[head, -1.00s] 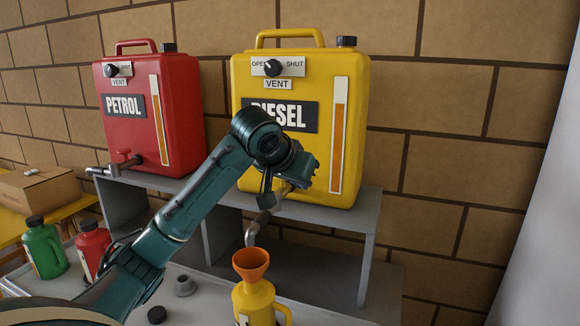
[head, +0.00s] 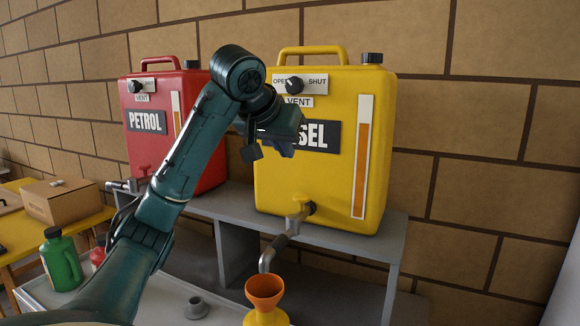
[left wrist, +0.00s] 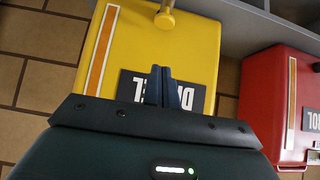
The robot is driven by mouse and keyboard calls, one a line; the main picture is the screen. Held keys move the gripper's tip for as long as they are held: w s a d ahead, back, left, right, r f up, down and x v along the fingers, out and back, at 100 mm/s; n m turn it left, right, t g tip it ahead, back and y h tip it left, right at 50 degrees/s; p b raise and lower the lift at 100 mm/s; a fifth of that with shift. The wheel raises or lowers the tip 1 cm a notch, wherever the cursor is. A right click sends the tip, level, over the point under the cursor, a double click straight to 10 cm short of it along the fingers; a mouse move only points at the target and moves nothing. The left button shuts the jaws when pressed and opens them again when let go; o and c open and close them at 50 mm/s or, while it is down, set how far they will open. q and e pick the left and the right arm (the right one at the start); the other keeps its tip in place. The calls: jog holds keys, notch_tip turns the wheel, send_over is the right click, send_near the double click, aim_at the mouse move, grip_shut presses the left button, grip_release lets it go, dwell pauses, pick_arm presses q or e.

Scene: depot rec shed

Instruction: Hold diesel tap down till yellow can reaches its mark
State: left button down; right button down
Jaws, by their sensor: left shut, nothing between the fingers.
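The yellow diesel tank (head: 330,190) stands on a grey shelf, with an orange-filled gauge strip (head: 362,160) on its front. Its tap (head: 302,213) has a grey spout bending down over an orange funnel (head: 265,288) in the neck of the yellow can (head: 266,318). I see no stream at the spout. The can's lower part and any mark are out of frame. My left gripper (head: 282,147) is shut and empty in front of the DIESEL label, above and apart from the tap. The left wrist view shows its closed fingers (left wrist: 163,88) over the label. My right gripper is not in view.
The red petrol tank (head: 195,165) stands left of the diesel tank, partly behind my left arm. A green can (head: 60,260) and a red can (head: 97,257) stand at lower left. A grey cap (head: 197,307) lies on the bench. A cardboard box (head: 62,203) sits on a yellow table.

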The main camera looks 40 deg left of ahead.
pick_arm(q)
send_over(303, 195)
jog(key=s, duration=0.3)
notch_tip(303, 195, down, 6)
jog(key=f, duration=0.3)
jog(key=shift+w+d+b, duration=0.15)
jog(key=shift+d+b, duration=0.15)
jog(key=shift+d, duration=0.05)
jog(key=shift+f, duration=0.7)
